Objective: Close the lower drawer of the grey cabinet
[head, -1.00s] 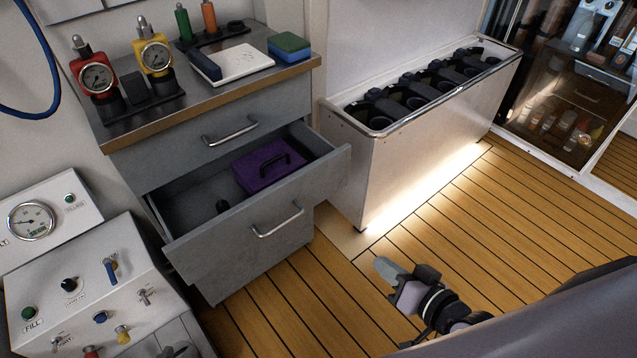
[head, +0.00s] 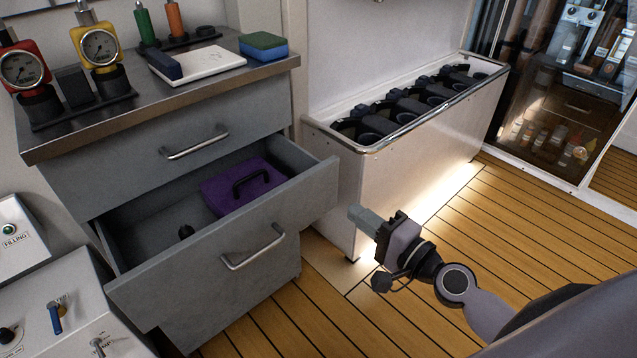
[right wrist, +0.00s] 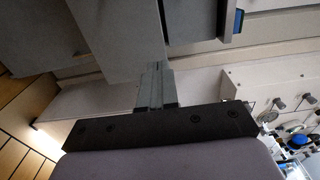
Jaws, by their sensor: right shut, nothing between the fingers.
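The grey cabinet (head: 110,176) stands at the left in the head view. Its lower drawer (head: 190,284) is pulled out, with a purple case (head: 215,193) and a small dark object inside. The drawer front carries a bar handle (head: 254,248). My right gripper (head: 358,218) is shut and empty, to the right of the drawer front and apart from it. In the right wrist view the shut fingers (right wrist: 155,85) point toward grey panels that look like the drawer and cabinet. My left gripper is not in view.
A white bin rack (head: 400,150) with black-rimmed openings stands right of the cabinet, behind my right gripper. A white control panel (head: 60,310) with switches stands front left, close to the drawer. The plank floor (head: 540,235) at the right is clear.

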